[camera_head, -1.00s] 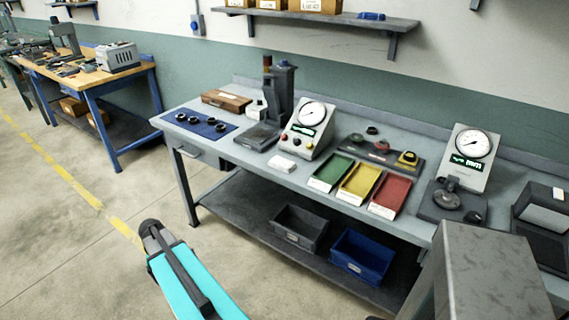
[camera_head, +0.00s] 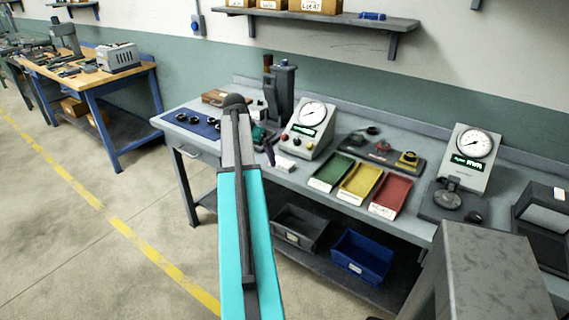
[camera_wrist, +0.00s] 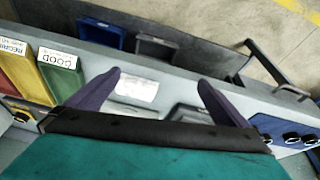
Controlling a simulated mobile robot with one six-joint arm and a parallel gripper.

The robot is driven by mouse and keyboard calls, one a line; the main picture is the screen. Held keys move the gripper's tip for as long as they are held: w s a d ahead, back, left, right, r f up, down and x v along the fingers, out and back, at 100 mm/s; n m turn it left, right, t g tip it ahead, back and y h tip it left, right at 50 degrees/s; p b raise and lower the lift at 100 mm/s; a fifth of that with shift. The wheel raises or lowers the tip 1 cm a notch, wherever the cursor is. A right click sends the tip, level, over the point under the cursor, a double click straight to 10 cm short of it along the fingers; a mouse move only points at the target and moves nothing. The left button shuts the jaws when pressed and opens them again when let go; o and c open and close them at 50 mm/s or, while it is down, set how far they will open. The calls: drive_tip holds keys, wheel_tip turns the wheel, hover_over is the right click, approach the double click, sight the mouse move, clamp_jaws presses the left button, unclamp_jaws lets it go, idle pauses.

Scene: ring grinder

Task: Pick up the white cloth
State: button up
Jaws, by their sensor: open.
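The white cloth (camera_head: 286,163) lies flat and folded near the front edge of the grey bench, in front of the left dial gauge. It also shows in the wrist view (camera_wrist: 137,88), between the lines of my two fingers and closer to the left one. My gripper (camera_head: 271,156) is over the bench just left of the cloth in the head view, partly hidden by my arm. The fingers appear above the bench, apart from the cloth.
The dial gauge (camera_head: 309,125) stands close behind the cloth. Green (camera_head: 330,171), yellow (camera_head: 360,181) and red (camera_head: 390,192) trays lie to its right. A blue mat (camera_head: 178,119) with several dark rings is to the left. Bins sit on the lower shelf.

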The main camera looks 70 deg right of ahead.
drive_tip(key=s+d+r+m, duration=0.1)
drive_tip(key=s+d+r, duration=0.3)
drive_tip(key=s+r, duration=0.1)
drive_tip(key=shift+s+r+m+h, duration=0.3)
drive_tip(key=shift+s+r+m, duration=0.1)
drive_tip(key=shift+r, duration=0.25)
drive_tip(key=shift+d+f, duration=0.1)
drive_tip(key=p, duration=0.2)
hover_over(283, 162)
drive_tip(key=a, duration=0.3)
drive_tip(key=shift+w+d+f, duration=0.15)
drive_tip(key=shift+f, duration=1.8)
drive_tip(key=shift+w+d+f, duration=0.1)
drive_tip(key=shift+w+f, duration=0.05)
drive_tip(key=shift+f, duration=1.8)
drive_tip(key=shift+d+f, duration=0.1)
drive_tip(key=shift+p+x, duration=0.7)
drive_tip(key=shift+x, duration=0.2)
drive_tip(key=shift+p+x, duration=0.45)
drive_tip(key=shift+x, duration=1.15)
